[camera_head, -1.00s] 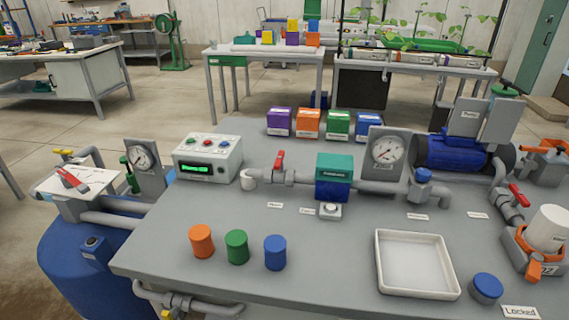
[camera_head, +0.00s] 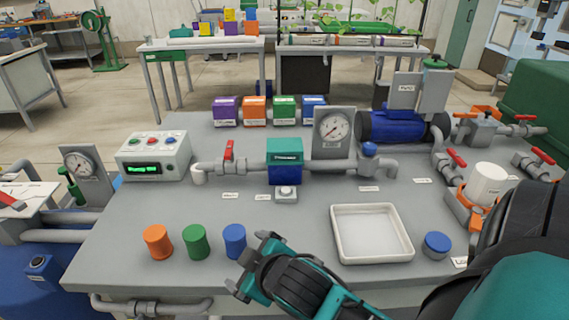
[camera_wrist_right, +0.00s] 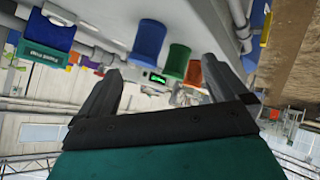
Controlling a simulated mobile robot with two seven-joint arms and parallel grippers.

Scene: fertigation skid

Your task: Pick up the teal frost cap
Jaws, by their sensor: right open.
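The teal frost cap (camera_head: 285,151) is a block with a dark label, seated on top of a blue body (camera_head: 285,174) in the pipe line at the middle of the bench. In the right wrist view the cap (camera_wrist_right: 45,55) shows upside down at the upper left. My right gripper (camera_head: 247,262) is open and empty over the front of the bench, in front of and apart from the cap. Its two fingers (camera_wrist_right: 162,70) stand wide apart in the wrist view. My left gripper is not in view.
Orange (camera_head: 158,242), green (camera_head: 195,242) and blue (camera_head: 235,241) cylinders stand left of my right gripper. A white tray (camera_head: 372,258) is to its right. A red-handled valve (camera_head: 229,151) and a gauge (camera_head: 333,132) flank the cap. A push button (camera_head: 286,194) sits in front.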

